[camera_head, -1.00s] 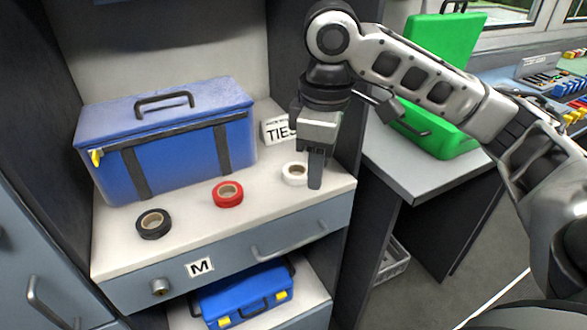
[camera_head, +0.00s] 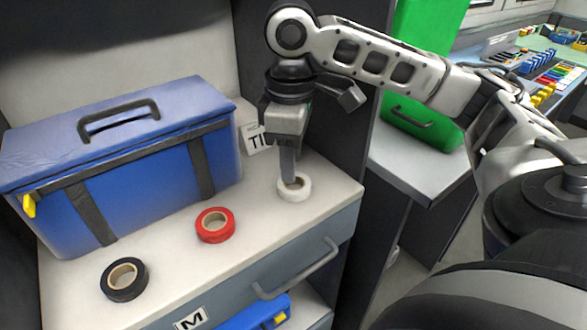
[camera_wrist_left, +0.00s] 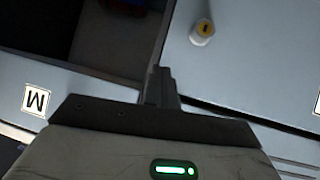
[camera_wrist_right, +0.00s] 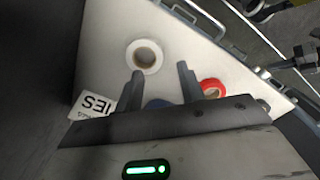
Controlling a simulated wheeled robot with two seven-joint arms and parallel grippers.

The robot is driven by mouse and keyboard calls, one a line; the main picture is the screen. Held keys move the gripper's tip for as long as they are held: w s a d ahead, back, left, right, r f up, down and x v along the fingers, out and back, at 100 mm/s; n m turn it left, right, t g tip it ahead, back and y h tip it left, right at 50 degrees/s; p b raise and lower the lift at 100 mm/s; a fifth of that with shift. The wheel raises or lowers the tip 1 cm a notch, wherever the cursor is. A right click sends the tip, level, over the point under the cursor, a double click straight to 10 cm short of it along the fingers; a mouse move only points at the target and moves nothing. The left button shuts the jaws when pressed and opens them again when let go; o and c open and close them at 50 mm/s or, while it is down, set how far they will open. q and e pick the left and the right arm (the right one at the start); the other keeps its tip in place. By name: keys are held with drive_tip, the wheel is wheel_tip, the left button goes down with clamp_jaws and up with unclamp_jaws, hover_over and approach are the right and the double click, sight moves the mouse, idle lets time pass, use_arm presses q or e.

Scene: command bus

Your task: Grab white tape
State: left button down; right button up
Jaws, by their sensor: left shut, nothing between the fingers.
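The white tape roll (camera_head: 304,189) lies flat on the counter at the right end of a row of tapes. It also shows in the right wrist view (camera_wrist_right: 145,55), just past the tip of the left-hand finger. My right gripper (camera_head: 289,180) points down at the white tape, and its fingertip hides part of the roll. In the right wrist view its two fingers (camera_wrist_right: 160,72) are apart with nothing held. I cannot tell whether a finger touches the roll. My left gripper (camera_wrist_left: 160,82) is shut and empty, near drawer fronts; it is outside the head view.
A red tape (camera_head: 215,225) and a black tape (camera_head: 125,280) lie to the left. A blue box (camera_head: 140,190) stands behind them. A card (camera_head: 255,137) is behind my right gripper. A dark cabinet wall (camera_head: 345,110) rises at the counter's right; a green case (camera_head: 425,85) stands beyond.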

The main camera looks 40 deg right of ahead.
sight(292, 192)
wheel_tip(292, 192, down, 7)
drive_tip(key=shift+w+d+r+b, duration=0.1)
drive_tip(key=shift+d+r+b, duration=0.1)
drive_tip(key=shift+b, duration=0.4)
clamp_jaws()
